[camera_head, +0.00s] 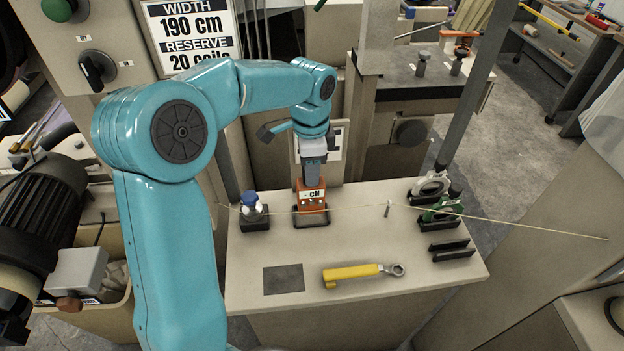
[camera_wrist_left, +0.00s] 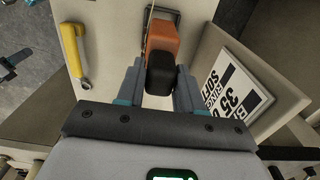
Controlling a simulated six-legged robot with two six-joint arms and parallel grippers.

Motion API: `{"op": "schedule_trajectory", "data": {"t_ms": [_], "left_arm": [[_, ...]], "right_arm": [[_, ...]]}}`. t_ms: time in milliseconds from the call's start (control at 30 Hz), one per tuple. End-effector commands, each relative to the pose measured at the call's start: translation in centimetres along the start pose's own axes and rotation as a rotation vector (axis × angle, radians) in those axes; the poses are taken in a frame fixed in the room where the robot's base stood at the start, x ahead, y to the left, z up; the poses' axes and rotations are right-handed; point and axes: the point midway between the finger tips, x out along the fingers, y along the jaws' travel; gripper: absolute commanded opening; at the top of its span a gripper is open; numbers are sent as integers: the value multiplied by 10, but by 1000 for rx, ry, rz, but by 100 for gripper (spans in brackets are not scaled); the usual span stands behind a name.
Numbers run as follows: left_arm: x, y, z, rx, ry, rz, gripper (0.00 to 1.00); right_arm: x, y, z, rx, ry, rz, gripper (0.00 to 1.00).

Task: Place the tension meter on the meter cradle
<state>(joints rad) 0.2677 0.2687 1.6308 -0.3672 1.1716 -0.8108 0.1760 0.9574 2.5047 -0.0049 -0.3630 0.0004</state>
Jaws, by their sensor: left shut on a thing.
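The tension meter (camera_head: 312,196) is an orange block with a "cN" label and a dark grip at its top. It is upright at the back middle of the small beige table. My left gripper (camera_head: 312,176) reaches down from above and is shut on its dark upper part. In the left wrist view the meter (camera_wrist_left: 161,42) shows between the two fingers (camera_wrist_left: 158,82). The black meter cradle (camera_head: 314,223) is directly under the meter, and part of its rim shows around the base. I cannot tell whether the meter's weight rests in it. My right gripper is not in view.
A thin yarn (camera_head: 470,215) crosses the table by the meter, past a small post (camera_head: 388,208). A blue-topped item (camera_head: 252,203) stands left. A yellow wrench (camera_head: 352,274) and a dark pad (camera_head: 284,279) lie in front. A green tool (camera_head: 443,209) and black holders stand right.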

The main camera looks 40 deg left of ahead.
Motion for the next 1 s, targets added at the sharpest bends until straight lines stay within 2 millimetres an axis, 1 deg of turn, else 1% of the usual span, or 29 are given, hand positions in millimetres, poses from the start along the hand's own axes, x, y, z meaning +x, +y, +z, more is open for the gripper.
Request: {"op": "schedule_trajectory", "data": {"t_ms": [33, 100, 200, 467, 600, 633, 700, 1000], "left_arm": [[9, 1, 0, 0, -2, 3, 0], [20, 0, 0, 0, -3, 3, 0], [28, 0, 0, -1, -1, 2, 0], [30, 0, -2, -1, 0, 0, 0], [34, 0, -2, -1, 0, 1, 0], [34, 0, -2, -1, -1, 1, 43], [34, 0, -2, -1, -1, 1, 62], [31, 0, -2, -1, 0, 1, 62]], "right_arm": [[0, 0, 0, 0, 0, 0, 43], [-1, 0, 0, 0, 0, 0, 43], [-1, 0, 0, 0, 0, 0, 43], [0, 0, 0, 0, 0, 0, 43], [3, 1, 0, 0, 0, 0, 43], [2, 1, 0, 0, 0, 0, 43], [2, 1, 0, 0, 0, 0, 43], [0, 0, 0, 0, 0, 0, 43]]}}
